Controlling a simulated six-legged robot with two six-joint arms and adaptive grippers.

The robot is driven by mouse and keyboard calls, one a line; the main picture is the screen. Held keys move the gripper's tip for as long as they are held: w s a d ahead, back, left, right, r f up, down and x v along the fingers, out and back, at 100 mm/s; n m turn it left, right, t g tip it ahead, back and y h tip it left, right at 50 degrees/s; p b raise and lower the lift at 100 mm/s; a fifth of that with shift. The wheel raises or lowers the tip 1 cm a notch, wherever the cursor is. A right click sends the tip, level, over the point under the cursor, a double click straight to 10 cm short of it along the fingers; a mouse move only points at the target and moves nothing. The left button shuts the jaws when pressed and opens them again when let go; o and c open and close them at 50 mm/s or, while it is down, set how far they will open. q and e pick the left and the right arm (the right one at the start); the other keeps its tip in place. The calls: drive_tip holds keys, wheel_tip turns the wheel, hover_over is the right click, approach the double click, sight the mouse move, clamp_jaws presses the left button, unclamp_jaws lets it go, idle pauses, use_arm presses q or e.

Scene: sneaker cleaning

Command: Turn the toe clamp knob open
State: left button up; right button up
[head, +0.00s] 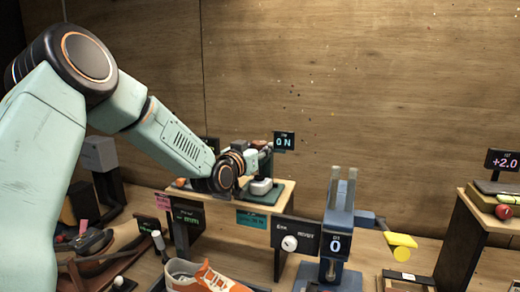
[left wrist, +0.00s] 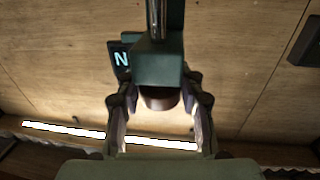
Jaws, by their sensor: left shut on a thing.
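My left gripper (head: 258,152) is up at the green device (head: 268,166) on the wooden shelf. In the left wrist view, the gripper (left wrist: 160,115) has its fingers either side of a brown round part (left wrist: 160,99) below the device's dark green block (left wrist: 159,66). It is shut on that part; the exact contact is hard to see. A white knob (head: 289,243) sits on a dark panel, its lettering too small to read surely. I cannot tell which knob is the toe clamp's. My right gripper is not in view.
An "ON" sign (head: 284,142) stands behind the green device. An orange sneaker (head: 207,277) lies in front of the shelf. Another shelf (head: 473,225) with a "+2.0" display (head: 503,160) is at the right. A wooden wall closes off the back.

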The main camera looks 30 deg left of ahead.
use_arm(q)
drive_tip(key=shift+a+r, duration=0.1)
drive_tip(key=shift+r, duration=0.35)
drive_tip(key=o, duration=1.2)
drive_tip(key=shift+s, duration=0.25)
drive_tip(key=shift+w+f, duration=0.2)
drive_tip(key=shift+f, duration=0.1)
drive_tip(key=s, duration=0.4)
drive_tip(key=s+d, duration=0.1)
drive_tip(key=s, duration=0.1)
drive_tip(key=shift+s+r, duration=0.15)
drive_tip(key=shift+s, duration=0.15)
drive_tip(key=shift+s+a, duration=0.15)
drive_tip(key=shift+s, duration=0.2)
approach(256, 148)
drive_tip(key=shift+w, duration=0.15)
